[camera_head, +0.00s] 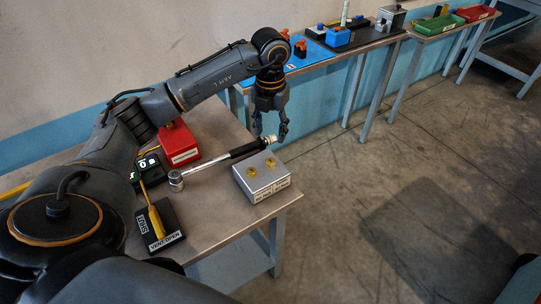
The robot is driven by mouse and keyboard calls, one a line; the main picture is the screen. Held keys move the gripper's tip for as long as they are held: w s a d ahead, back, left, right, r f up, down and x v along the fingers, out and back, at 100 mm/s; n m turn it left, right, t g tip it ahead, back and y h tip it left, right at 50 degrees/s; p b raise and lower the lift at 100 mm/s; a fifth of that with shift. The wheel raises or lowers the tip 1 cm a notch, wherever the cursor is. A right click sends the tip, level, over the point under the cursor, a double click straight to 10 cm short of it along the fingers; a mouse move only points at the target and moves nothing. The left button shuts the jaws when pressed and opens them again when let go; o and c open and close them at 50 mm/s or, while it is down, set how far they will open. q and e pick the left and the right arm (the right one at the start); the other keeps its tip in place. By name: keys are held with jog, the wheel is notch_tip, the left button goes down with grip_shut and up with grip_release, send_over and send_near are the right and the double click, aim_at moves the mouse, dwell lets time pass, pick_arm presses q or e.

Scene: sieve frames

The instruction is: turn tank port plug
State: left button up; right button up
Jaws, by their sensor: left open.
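A silver metal block (264,186) with white labels on its front sits near the table's right front corner. It has two brass plugs on top, a left one (251,171) and a right one (270,162). A ratchet wrench (217,161) with a black grip and a silver socket head lies behind and left of the block, its grip end toward the right. My left gripper (270,131) points down with its fingers apart, by the grip end of the wrench and behind the block. I cannot tell whether it touches the wrench. My right gripper is out of view.
A black valve block (172,242) with a yellow lever is marked SHUT and VENT OPEN. A black dial box (151,163) and a red box (180,150) stand behind it. More benches with coloured items line the wall. Floor at right is clear.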

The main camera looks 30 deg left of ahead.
aim_at(270, 161)
pick_arm(q)
notch_tip(270, 161, down, 11)
jog(key=shift+r+p, duration=0.1)
jog(key=shift+p, duration=0.8)
grip_shut()
